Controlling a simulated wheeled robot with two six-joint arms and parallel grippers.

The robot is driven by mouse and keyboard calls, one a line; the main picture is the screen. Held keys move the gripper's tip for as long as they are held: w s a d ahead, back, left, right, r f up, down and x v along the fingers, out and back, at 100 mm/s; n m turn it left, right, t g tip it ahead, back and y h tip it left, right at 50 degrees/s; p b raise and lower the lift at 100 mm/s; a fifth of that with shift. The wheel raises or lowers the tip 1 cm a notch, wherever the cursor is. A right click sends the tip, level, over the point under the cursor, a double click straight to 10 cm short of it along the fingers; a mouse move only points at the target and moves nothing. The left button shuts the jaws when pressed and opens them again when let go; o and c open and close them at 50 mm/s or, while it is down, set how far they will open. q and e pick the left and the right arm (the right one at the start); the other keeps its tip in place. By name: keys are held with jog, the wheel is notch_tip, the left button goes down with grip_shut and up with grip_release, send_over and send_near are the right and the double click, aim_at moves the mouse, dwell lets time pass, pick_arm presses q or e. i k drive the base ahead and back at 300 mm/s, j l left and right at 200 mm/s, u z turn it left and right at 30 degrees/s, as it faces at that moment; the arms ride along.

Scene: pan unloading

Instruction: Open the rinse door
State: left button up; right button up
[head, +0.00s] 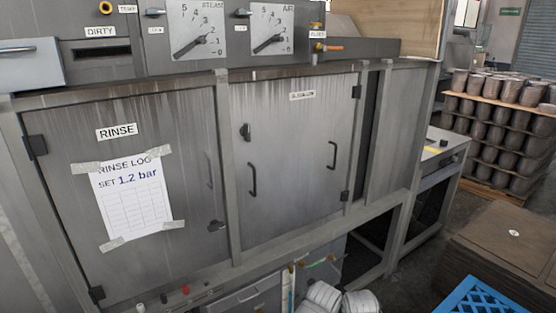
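The rinse door (60,200) is a grey, streaked metal door at the left of the machine front. It bears a "RINSE" label (117,131) and a taped sheet, the rinse log (132,197), reading "SET 1.2 bar". Its dark hinges (36,146) are on the left edge. The door looks shut against the frame. Neither of my grippers is in view.
A second grey door (290,150) with dark handles stands to the right of the rinse door. Above are dials (197,30) and a drawer marked "DIRTY" (103,52). White rounded items (326,297) lie at the bottom. A blue crate (482,297) and pot racks (500,125) are right.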

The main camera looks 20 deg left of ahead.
aim_at(134, 183)
jog(key=u, duration=1.5)
